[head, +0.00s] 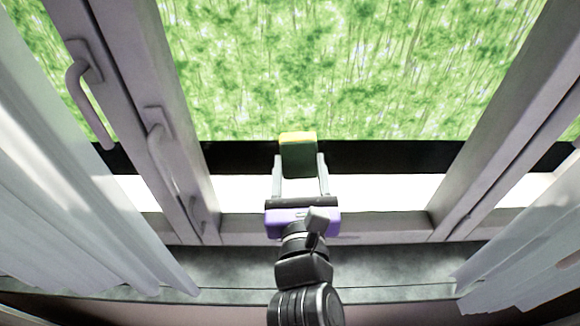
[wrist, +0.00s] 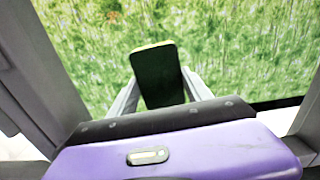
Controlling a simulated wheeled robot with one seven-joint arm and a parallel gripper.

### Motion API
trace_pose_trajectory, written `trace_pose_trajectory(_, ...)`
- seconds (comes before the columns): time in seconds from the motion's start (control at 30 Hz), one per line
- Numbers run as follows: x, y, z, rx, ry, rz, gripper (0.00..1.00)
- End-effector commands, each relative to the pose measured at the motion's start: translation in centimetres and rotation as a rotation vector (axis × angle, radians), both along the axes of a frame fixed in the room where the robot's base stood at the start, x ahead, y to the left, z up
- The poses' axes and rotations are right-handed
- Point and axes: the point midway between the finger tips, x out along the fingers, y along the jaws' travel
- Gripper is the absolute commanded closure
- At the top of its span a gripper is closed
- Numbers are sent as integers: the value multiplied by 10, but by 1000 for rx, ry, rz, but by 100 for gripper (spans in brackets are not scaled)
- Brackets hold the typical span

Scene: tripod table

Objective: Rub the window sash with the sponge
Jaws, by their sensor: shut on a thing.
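A sponge (head: 298,158) with a dark green face and a yellow edge is held between the fingers of my gripper (head: 300,168). My gripper is shut on it. The sponge also shows in the wrist view (wrist: 158,76), between the two grey fingers of my gripper (wrist: 160,88). The grey window sash (head: 330,227) frames the pane around and below my gripper. The sponge stands in front of the pane area, above the bottom rail in the picture. I cannot tell whether it touches the glass or the sash.
Two handles (head: 90,100) (head: 160,150) stick out from the frame on the left. White curtains hang at the left (head: 70,200) and right (head: 530,255). A grey sill (head: 390,268) runs below the window. The middle of the opening is clear around my arm.

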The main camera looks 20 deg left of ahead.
Motion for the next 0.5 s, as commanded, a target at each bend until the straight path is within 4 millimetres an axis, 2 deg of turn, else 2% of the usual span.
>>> trace_pose_trajectory(0.03,3,-7,0,-1,0,-9,80)
trace_pose_trajectory(0.27,6,-15,0,-1,1,-12,80)
trace_pose_trajectory(0.5,10,-34,0,-2,0,-16,80)
